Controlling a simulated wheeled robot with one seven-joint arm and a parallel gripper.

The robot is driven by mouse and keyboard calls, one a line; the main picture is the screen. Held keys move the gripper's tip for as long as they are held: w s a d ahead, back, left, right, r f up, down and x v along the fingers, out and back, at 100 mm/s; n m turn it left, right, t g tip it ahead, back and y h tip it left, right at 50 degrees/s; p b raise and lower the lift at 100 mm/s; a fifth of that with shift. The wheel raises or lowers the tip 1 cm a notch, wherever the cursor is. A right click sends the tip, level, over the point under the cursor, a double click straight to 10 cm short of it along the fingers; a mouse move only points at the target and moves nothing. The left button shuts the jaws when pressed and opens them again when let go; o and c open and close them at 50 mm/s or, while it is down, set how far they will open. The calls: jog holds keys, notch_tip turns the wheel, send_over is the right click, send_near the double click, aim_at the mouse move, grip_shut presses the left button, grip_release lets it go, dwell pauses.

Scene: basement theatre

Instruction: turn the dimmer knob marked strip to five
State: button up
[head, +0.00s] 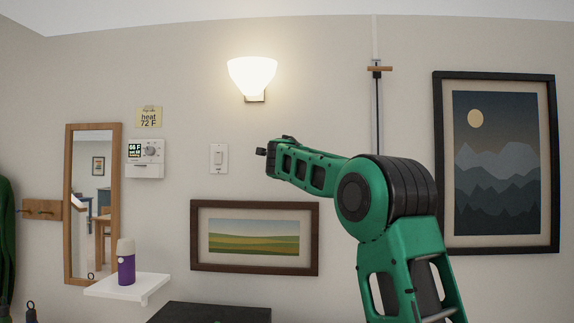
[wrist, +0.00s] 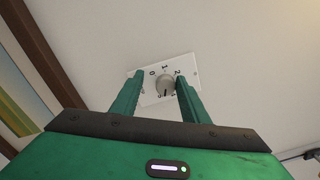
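In the wrist view a round grey dimmer knob (wrist: 166,84) sits on a white wall plate (wrist: 192,66) with numbers around it; 0, 1 and 2 can be made out. A dark mark on the knob points toward the bottom of the picture, near a number partly hidden and too small to read surely. No "strip" label is readable. My gripper (wrist: 160,76) is open, one finger on each side of the knob, with a visible gap between fingers and knob. In the head view my gripper (head: 262,152) is at the left end of my green arm; this knob cannot be made out there.
In the head view a light switch (head: 219,158) and a thermostat (head: 146,152) are on the wall to the left. A landscape picture (head: 254,270) hangs below, a lit lamp (head: 252,76) above. A shelf (head: 126,288) holds a purple bottle (head: 126,266). A mountain picture (head: 497,238) hangs right.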

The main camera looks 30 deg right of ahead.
jog(key=v, duration=1)
jog(key=shift+s, duration=0.4)
